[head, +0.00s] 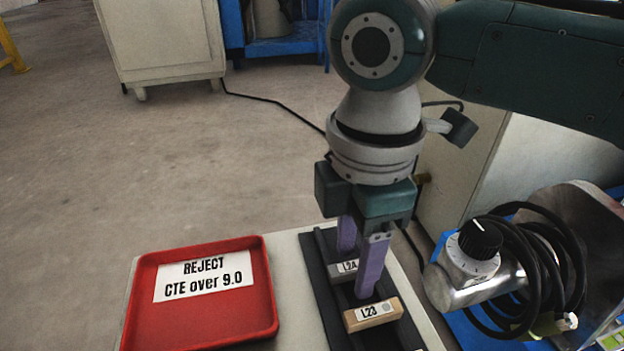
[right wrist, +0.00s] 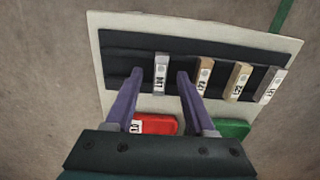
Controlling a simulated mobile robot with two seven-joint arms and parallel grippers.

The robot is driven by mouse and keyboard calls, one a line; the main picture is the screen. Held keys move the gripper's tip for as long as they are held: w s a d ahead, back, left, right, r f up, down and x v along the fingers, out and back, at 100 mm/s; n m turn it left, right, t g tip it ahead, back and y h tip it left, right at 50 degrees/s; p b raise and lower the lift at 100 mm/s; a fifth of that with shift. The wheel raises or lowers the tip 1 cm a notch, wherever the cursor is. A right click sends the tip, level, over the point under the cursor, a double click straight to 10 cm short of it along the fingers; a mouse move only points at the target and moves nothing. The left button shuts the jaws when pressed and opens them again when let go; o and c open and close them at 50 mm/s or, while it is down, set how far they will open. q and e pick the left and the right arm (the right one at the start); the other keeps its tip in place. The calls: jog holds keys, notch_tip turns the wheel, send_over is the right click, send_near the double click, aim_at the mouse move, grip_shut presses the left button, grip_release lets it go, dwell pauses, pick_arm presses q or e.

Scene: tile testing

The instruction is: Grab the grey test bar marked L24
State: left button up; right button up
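The grey test bar marked L24 (head: 342,271) lies in a black rack (head: 321,288), partly hidden behind a finger in the head view. In the right wrist view the bar (right wrist: 161,73) lies between the two purple fingertips, with a gap on each side. My right gripper (head: 358,272) is open and points down at the rack, with one finger on each side of L24. It also shows in the right wrist view (right wrist: 159,74). A tan bar marked L23 (head: 373,315) lies beside the nearer finger. My left gripper is not in view.
More bars, L22 (right wrist: 238,82) and a greyer end bar (right wrist: 270,86), lie further along the rack. A red reject tray (head: 200,318) stands left of the rack, and a green tray (right wrist: 232,128) shows below it. A metal device with a dial (head: 474,262) and coiled cable stands at right.

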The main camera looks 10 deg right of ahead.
grip_shut()
dwell(0.5)
